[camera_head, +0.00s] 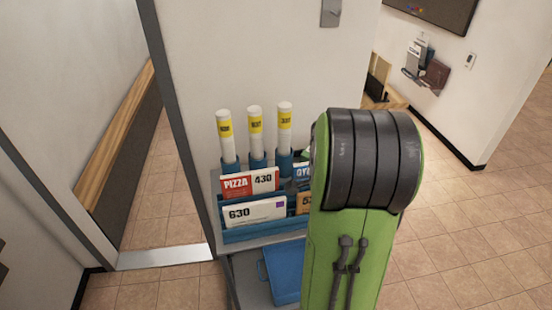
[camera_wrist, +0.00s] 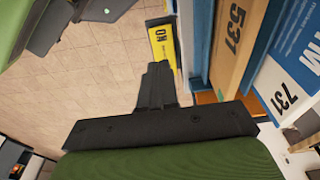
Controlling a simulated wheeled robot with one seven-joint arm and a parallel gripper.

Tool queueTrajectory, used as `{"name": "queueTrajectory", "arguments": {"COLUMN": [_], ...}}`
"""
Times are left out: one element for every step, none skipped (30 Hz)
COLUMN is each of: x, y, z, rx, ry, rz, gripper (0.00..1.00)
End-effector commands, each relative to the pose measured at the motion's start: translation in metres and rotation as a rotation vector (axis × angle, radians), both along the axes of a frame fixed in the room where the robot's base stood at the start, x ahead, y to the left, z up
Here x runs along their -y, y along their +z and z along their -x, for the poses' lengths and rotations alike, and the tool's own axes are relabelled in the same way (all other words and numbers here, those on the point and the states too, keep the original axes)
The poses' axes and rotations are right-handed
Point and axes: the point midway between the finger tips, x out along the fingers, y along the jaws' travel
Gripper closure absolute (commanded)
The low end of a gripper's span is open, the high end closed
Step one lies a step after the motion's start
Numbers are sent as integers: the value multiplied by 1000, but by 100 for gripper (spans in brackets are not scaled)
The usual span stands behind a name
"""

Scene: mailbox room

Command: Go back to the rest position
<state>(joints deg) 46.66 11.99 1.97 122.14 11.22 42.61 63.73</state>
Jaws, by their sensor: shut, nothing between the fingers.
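My gripper (camera_wrist: 157,84) shows in the wrist view with its dark fingers together and nothing between them. It is beside the mail, which fills the right of that view: a brown envelope marked 531 (camera_wrist: 232,45) and a white and blue one marked 731 (camera_wrist: 285,80). A yellow item with dark lettering (camera_wrist: 163,47) lies just beyond the fingertips; I cannot tell what it is. In the head view my green arm rises at centre right, and the gripper is hidden. There, a blue mail rack (camera_head: 270,229) stands left of my arm.
The rack holds several white tubes with yellow labels (camera_head: 255,135), a PIZZA 430 mailer (camera_head: 250,182) and an envelope marked 630 (camera_head: 255,212). A blue bin (camera_head: 286,272) is below. A wall (camera_head: 250,60) stands behind, a doorway (camera_head: 165,190) at left. Tiled floor (camera_head: 455,220) is clear at right.

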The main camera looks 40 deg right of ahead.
Motion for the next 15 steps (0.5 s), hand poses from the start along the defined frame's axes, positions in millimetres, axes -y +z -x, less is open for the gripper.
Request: {"name": "queueTrajectory", "arguments": {"x": [0,0,0,0,0,-1,-4,-9,-21,-32,-47,-70,-88,-107,-131], "y": [0,0,0,0,0,2,6,12,24,36,51,72,87,101,118], "z": [0,0,0,0,0,-1,-3,-6,-11,-16,-21,-26,-28,-28,-27], "rx": [0,0,0,0,0,1,5,11,23,33,46,66,80,92,111], "ry": [0,0,0,0,0,9,31,69,146,226,326,482,607,737,908], "rz": [0,0,0,0,0,1,4,8,16,25,35,55,70,85,110], "gripper": [100,100,100,100,100,100,100,100,100,100,100,100,100,100,100]}}
